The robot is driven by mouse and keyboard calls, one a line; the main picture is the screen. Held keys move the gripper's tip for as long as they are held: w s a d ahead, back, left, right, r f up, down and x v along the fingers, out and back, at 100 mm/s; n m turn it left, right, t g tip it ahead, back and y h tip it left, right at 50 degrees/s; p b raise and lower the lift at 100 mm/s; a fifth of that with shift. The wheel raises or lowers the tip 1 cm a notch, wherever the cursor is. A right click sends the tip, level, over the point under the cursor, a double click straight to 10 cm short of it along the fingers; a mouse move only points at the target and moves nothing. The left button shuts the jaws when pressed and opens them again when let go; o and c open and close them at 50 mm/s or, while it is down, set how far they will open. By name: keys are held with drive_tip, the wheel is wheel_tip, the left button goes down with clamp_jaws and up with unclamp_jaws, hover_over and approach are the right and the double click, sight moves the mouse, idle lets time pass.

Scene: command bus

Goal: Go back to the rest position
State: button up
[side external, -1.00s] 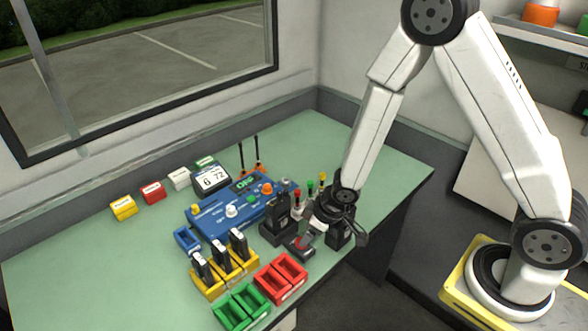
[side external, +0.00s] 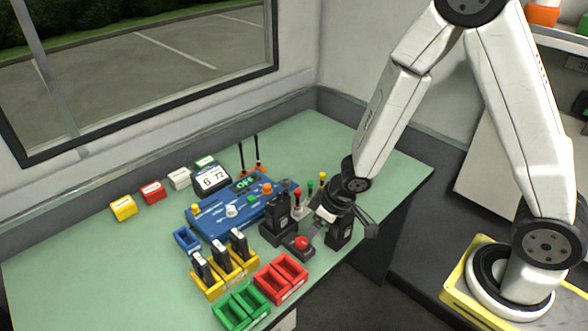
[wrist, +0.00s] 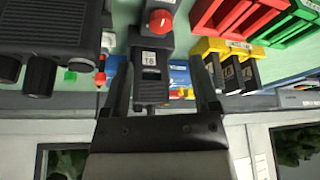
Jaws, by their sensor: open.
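My gripper (side external: 340,216) is above the right part of the green desk, up and to the right of a red button (side external: 302,242) on a small black box. Its jaws are open, and I see nothing held between them. In the wrist view, the two fingers of my gripper (wrist: 163,68) are spread apart. A black radio labelled T6 (wrist: 152,76) shows in the gap between them, beyond the fingertips. The red button (wrist: 160,21) shows above that radio. The lower part of the gripper is partly hard to separate from dark things behind it.
A black radio (side external: 276,212) stands close left of my gripper, and a dark device (side external: 340,236) is just below it. A blue console (side external: 222,222), yellow holders (side external: 208,284), red bins (side external: 281,278) and green bins (side external: 241,306) stand to the left. The air above the desk is free.

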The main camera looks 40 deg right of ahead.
drive_tip(key=s+d+r+m+g+h, duration=0.1)
drive_tip(key=s+d+r+m, duration=0.3)
drive_tip(key=s+r, duration=0.4)
wheel_tip(320, 180, up, 2)
drive_tip(key=shift+d+r+g+h, duration=0.2)
drive_tip(key=shift+d+g+h, duration=0.1)
drive_tip(key=shift+d, duration=0.5)
